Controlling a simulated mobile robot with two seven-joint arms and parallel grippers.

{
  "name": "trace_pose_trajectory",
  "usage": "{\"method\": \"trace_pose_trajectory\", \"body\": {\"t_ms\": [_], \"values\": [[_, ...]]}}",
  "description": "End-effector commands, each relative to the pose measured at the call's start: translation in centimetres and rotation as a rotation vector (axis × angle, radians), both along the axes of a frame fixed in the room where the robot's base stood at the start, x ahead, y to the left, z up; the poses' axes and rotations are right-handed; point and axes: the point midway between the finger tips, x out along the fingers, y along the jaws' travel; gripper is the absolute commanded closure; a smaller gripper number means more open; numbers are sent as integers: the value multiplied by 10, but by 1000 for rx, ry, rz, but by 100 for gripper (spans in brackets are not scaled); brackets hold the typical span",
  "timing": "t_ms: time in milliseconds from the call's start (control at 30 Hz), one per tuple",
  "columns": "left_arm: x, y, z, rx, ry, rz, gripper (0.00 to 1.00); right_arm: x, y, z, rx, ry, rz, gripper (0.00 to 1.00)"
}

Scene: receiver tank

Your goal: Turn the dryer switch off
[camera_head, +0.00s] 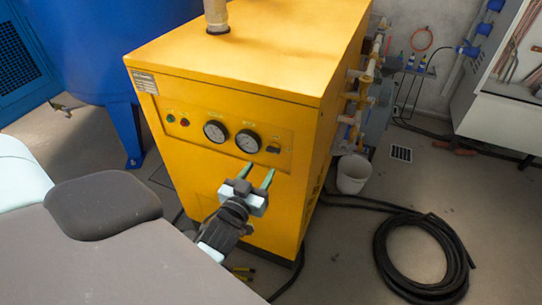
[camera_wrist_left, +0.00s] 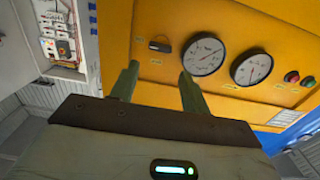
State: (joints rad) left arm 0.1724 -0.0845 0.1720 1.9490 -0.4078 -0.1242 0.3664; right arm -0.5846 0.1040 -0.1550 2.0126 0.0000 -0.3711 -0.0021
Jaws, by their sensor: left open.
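The yellow dryer (camera_head: 230,60) stands in the middle of the head view. Its small black switch (camera_head: 273,149) sits at the right end of the front panel, beside two round gauges. In the left wrist view the switch (camera_wrist_left: 160,46) is a dark knob lying roughly level in the picture. My left gripper (camera_head: 258,171) is open and empty in front of the panel, just below the switch in the head view. In the left wrist view its fingertips (camera_wrist_left: 159,70) stand apart, with the switch between and beyond them. No contact is visible. My right gripper is out of view.
Two gauges (camera_head: 215,131) and green and red buttons (camera_head: 184,122) are left of the switch. A blue tank (camera_head: 95,45) stands behind at left. A white bucket (camera_head: 353,174) and coiled black hose (camera_head: 420,255) are on the floor at right. Pipes run along the dryer's right side.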

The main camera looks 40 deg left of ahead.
Motion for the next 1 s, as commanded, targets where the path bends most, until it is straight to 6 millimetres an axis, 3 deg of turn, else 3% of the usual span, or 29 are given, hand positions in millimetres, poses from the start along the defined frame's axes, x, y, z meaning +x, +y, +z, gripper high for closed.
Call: {"method": "trace_pose_trajectory", "body": {"t_ms": [167, 600, 1000], "values": [[8, 2, 1, 0, -1, -1, 54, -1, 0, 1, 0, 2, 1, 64], [65, 15, 1, 0, 0, -1, 54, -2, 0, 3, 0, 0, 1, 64], [76, 18, 0, 0, 2, -1, 54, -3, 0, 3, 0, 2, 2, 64]]}}
